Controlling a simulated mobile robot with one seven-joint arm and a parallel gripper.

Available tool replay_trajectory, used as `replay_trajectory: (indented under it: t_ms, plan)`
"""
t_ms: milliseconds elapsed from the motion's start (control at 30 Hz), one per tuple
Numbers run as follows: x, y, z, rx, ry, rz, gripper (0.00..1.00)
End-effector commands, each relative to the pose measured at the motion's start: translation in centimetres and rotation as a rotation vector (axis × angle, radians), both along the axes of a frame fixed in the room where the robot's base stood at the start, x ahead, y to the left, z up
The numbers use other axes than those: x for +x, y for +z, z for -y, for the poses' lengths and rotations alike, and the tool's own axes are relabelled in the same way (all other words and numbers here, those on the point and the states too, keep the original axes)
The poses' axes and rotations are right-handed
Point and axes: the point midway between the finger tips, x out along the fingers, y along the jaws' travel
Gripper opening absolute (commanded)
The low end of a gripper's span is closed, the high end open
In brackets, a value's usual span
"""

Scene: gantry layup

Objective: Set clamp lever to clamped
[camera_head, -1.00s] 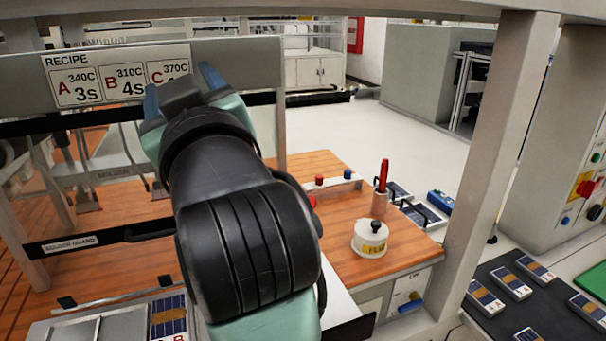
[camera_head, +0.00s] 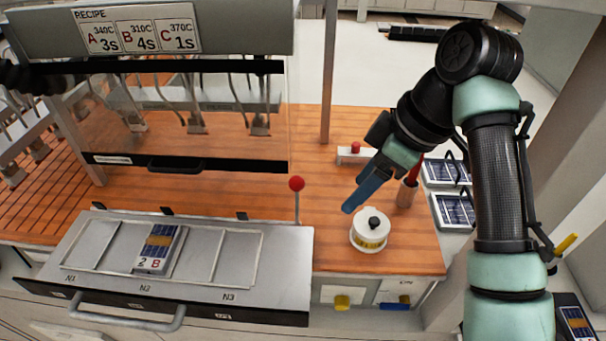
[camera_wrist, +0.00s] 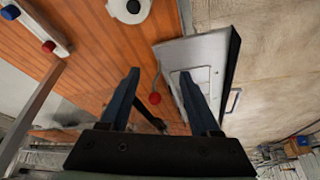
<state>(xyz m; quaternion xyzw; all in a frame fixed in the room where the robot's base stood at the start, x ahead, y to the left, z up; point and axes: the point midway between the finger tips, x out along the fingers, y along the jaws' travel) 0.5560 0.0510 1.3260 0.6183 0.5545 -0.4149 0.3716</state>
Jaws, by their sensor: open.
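The clamp lever is a thin rod with a red ball knob (camera_head: 297,184). It stands about upright at the back right corner of the grey tray fixture (camera_head: 285,270). My gripper (camera_head: 352,206) is open and empty, to the right of the knob and apart from it, above the orange table. In the wrist view the red knob (camera_wrist: 155,98) shows between the two spread blue fingers (camera_wrist: 160,76), some way beyond them. The lever's base is hard to make out.
A white pot (camera_head: 369,231) with a black knob stands below my gripper. A red-handled tool sits in a tan holder (camera_head: 407,194) on the right. A glass guard (camera_head: 190,125) stands behind the fixture. A panel cell (camera_head: 158,248) lies in the tray.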

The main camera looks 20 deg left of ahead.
Motion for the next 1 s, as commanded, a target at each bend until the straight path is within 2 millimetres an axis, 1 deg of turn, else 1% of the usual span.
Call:
replay_trajectory:
  t_ms: [33,100,300,467,600,700,833,1000]
  plan:
    - [0.1,0.2,-1.3,0.003,0.006,-0.001,0.63]
    - [0.2,0.3,-2.8,0.003,0.005,-0.001,0.63]
    - [0.7,0.2,-6.6,0.003,0.003,-0.001,0.63]
    - [1.0,0.1,-9.3,0.003,0.000,-0.001,0.63]
    - [1.1,-2.4,-10.1,0.002,-0.002,-0.003,0.63]
    - [1.2,-3.3,-10.5,0.001,-0.003,-0.002,0.63]
    - [1.2,-4.3,-10.8,0.000,-0.003,0.000,0.63]
    - [1.3,-4.6,-10.9,0.001,-0.003,0.003,0.63]
